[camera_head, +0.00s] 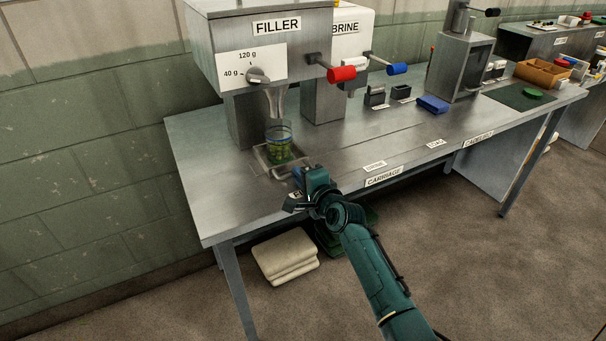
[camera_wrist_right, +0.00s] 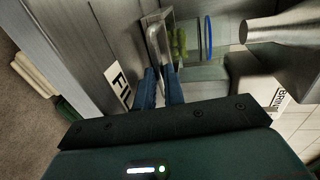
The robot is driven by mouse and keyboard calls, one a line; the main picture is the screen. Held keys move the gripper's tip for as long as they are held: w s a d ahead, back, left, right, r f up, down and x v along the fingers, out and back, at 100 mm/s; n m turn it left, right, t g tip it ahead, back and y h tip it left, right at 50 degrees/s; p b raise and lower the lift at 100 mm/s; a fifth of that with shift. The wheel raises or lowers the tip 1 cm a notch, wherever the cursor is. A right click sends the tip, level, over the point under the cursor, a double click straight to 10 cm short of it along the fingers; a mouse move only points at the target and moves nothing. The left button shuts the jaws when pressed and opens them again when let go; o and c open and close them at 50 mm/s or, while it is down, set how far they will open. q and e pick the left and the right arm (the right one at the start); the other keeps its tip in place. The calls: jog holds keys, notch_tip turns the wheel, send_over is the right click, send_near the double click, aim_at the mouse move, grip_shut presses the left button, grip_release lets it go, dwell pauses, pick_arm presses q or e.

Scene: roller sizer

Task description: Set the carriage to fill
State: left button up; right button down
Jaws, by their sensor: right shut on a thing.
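The carriage (camera_head: 263,160) is a small metal tray at the left end of the bench track, below the filler's nozzle (camera_head: 275,100). A glass jar (camera_head: 279,141) with green contents and a blue band near its top stands upright on it. My right gripper (camera_head: 298,175) is at the tray's front side. In the right wrist view its blue fingers (camera_wrist_right: 161,85) are shut on the carriage's pale handle (camera_wrist_right: 155,48). A label starting with "FI" (camera_wrist_right: 117,85) lies beside the fingers; the gripper partly hides it in the head view. My left gripper is not in view.
The filler's dial (camera_head: 257,75) points near 40 g. A red-handled lever (camera_head: 341,74) and a blue-handled lever (camera_head: 396,69) stick out above the bench. The track right of the carriage looks clear, with a CARRIAGE label (camera_head: 384,177) on the front edge. A blue block (camera_head: 433,104) lies farther right.

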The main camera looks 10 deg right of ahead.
jog(key=shift+s+a, duration=0.1)
jog(key=shift+a, duration=0.2)
jog(key=c, duration=1.8)
grip_release()
jog(key=shift+a, duration=0.15)
jog(key=shift+o, duration=0.2)
jog(key=v, duration=1.3)
jog(key=shift+s+p, duration=0.15)
jog(key=shift+p, duration=0.3)
jog(key=s+d+f+n+g+h, duration=0.1)
jog(key=s+f+n+g, duration=0.1)
jog(key=s+f+n, duration=0.6)
jog(key=s+d+f+n+g+h, duration=0.1)
jog(key=s+f+n, duration=0.7)
jog(key=s, duration=0.8)
jog(key=shift+d+n+g, duration=0.3)
jog(key=shift+n+g, duration=0.2)
jog(key=shift+g, duration=0.1)
